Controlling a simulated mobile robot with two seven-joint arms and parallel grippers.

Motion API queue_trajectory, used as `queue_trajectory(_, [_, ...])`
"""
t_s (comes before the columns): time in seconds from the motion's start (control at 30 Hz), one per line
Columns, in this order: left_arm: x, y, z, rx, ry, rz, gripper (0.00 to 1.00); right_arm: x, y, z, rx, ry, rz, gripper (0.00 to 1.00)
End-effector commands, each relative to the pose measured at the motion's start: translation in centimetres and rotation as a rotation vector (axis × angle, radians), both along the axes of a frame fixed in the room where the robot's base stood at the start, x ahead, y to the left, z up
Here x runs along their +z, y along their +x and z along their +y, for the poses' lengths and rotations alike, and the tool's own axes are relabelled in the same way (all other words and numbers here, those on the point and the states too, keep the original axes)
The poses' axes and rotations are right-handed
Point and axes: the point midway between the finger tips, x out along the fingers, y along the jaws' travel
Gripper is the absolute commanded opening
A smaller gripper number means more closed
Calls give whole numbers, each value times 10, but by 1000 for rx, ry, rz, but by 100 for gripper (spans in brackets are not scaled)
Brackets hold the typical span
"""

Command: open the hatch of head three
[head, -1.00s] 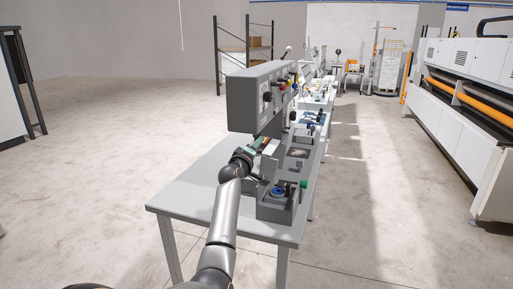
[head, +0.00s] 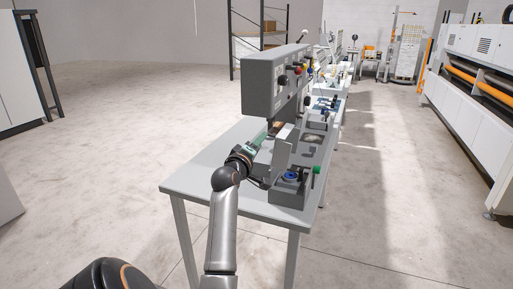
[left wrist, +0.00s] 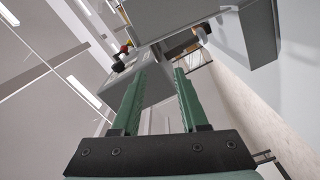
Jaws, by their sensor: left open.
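The nearest grey machine head (head: 272,84), with knobs on its panel, overhangs the near end of the table; I cannot read a number on it. Below it is a grey base box (head: 290,195) with a round blue part (head: 291,176) exposed on top. A grey plate (head: 283,152), seemingly the hatch, stands upright at the box's left side. My left gripper (head: 264,136) is just left of and behind the plate, under the head. In the left wrist view its green fingers (left wrist: 160,97) are apart with nothing held between them. Contact with the plate cannot be told. My right gripper is not in view.
The grey table (head: 215,172) carries several more heads in a row behind. A green knob (head: 317,170) sits at the box's right. A long white machine (head: 470,85) stands across the aisle at right. Floor on both sides of the table is free.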

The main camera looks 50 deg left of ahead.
Motion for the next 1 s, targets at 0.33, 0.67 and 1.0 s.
queue_trajectory(0.33, [-1, -17, -11, 0, -1, 2, 44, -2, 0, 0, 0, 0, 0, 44])
queue_trajectory(0.67, [0, -17, -11, 0, -1, 1, 44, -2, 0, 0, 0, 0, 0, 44])
queue_trajectory(1.0, [-16, -11, -23, -23, 43, 59, 44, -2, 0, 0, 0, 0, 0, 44])
